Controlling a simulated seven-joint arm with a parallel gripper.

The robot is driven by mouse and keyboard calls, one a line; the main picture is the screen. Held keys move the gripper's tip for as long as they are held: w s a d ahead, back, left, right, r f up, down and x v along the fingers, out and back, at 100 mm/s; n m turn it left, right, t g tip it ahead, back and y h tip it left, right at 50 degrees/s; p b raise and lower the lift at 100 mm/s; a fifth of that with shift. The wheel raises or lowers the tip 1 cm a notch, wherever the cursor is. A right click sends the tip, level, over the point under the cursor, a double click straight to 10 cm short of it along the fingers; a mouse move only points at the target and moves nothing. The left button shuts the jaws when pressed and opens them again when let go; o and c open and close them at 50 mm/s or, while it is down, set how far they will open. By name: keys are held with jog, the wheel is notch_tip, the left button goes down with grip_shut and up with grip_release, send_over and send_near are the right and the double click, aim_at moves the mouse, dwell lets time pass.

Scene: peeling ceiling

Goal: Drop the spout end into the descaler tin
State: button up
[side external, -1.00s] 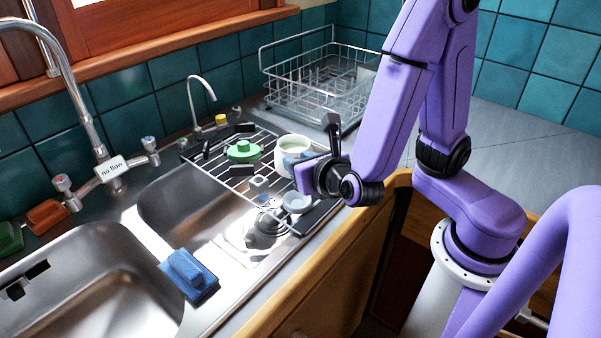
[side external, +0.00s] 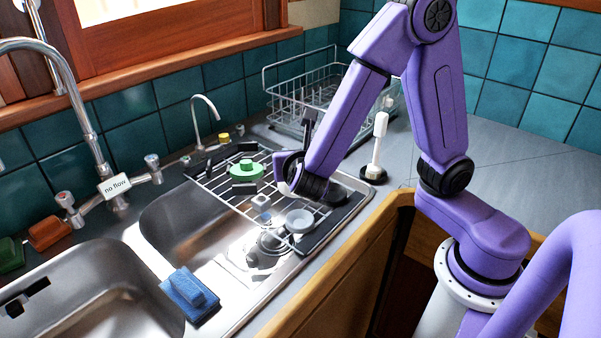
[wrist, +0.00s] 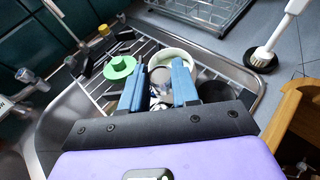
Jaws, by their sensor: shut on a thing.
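My gripper (wrist: 158,88) points down over the wire rack, its two blue fingers closed on a small grey, rounded piece (wrist: 160,76), which looks like the spout end. The fingers hide part of it. The descaler tin appears to be the pale round container (wrist: 178,55) with a light green inside. In the wrist view its rim shows just behind and between the fingertips; I cannot tell the height of the held piece over it. In the side view my gripper (side external: 290,185) and wrist cover most of the tin, and the held piece is not clear there.
A green knobbed lid (side external: 246,171) lies on the rack left of my gripper. A small grey bowl (side external: 299,220) is at the rack's front. A white-handled brush (side external: 378,145) stands to the right. A wire dish basket (side external: 300,90) is behind. A blue sponge (side external: 189,295) lies by the sink.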

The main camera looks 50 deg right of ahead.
jog(key=w+d+r+m+g+h, duration=0.2)
jog(key=w+d+m+g+h, duration=0.1)
jog(key=w+d+m+g, duration=0.3)
jog(key=shift+n+t, duration=0.5)
jog(key=shift+n, duration=0.1)
jog(key=shift+s+d+f, duration=0.1)
jog(key=shift+s+f, duration=0.15)
jog(key=shift+f, duration=0.8)
jog(key=shift+s+d+f, duration=0.15)
jog(key=shift+s+f, duration=0.05)
jog(key=shift+f, duration=0.9)
jog(key=shift+s+d+f, duration=0.1)
jog(key=shift+s+f, duration=0.15)
jog(key=shift+f, duration=0.8)
jog(key=o, duration=1.1)
jog(key=shift+a+r, duration=0.1)
jog(key=v, duration=1.7)
jog(key=shift+a, duration=0.15)
jog(key=shift+s, duration=0.1)
